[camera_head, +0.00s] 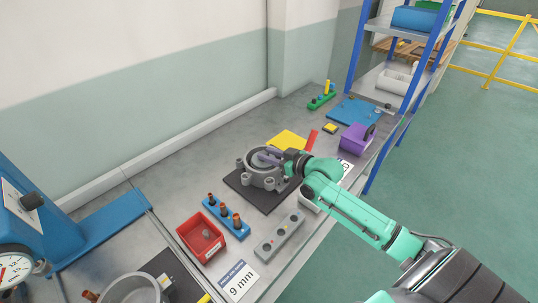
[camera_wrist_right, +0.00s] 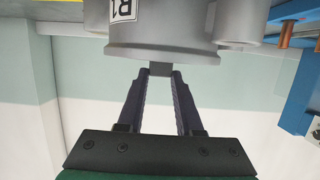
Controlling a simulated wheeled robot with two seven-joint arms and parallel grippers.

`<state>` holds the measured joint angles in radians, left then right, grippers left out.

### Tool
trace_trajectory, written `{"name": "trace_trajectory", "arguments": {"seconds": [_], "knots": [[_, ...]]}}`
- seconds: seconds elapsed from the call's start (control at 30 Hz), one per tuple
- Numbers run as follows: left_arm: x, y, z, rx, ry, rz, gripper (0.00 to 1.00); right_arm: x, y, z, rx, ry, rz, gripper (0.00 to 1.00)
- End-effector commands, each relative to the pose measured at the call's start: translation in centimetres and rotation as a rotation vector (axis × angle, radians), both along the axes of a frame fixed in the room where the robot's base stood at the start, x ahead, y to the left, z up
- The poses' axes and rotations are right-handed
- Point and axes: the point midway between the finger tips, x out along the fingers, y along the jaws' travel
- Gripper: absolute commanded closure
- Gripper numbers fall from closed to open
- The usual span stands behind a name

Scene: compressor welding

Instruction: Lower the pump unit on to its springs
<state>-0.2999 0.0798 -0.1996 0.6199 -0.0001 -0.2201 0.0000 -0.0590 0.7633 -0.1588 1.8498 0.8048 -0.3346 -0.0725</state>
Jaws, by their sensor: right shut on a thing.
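The pump unit (camera_head: 259,178), a grey round body with lugs around it, is over a dark square mat (camera_head: 245,192) in the middle of the bench. It fills the top of the right wrist view (camera_wrist_right: 165,35) and bears a white label. My right gripper (camera_head: 268,156), with dark fingers, is at the top of the unit. In the wrist view its fingertips (camera_wrist_right: 160,72) are shut on a small grey stub at the unit's end. No springs can be made out, and I cannot tell if the unit rests on anything. My left gripper is not in view.
A red bin (camera_head: 201,238), a blue rack with copper-coloured pins (camera_head: 222,213) and a grey strip (camera_head: 279,238) lie in front. A round grey pot (camera_head: 135,290) is at lower left. A yellow sheet (camera_head: 288,139) and purple block (camera_head: 355,138) lie beyond. Blue shelf posts stand at right.

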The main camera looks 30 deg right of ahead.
Motion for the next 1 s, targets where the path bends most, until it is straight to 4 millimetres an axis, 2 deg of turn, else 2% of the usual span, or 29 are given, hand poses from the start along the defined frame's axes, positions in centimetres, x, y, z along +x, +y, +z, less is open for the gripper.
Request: {"name": "trace_trajectory", "arguments": {"seconds": [0.03, 0.1, 0.4, 0.53, 1.0], "knots": [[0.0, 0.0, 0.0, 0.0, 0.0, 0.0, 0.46, 0.0, 0.0, 0.1, 0.0, -0.002, 0.0, 0.54], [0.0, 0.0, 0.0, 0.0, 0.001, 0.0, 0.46, 0.0, 0.0, 0.1, -0.001, -0.001, 0.0, 0.31], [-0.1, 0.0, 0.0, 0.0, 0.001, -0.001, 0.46, -0.1, 0.0, -0.2, -0.001, 0.006, 0.0, 0.31], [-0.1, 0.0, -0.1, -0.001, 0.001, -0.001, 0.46, -0.8, -0.3, -0.1, 0.0, 0.006, -0.002, 0.31], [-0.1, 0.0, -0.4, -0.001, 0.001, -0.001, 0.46, -8.3, -2.6, 2.5, -0.002, 0.007, 0.003, 0.31]]}}
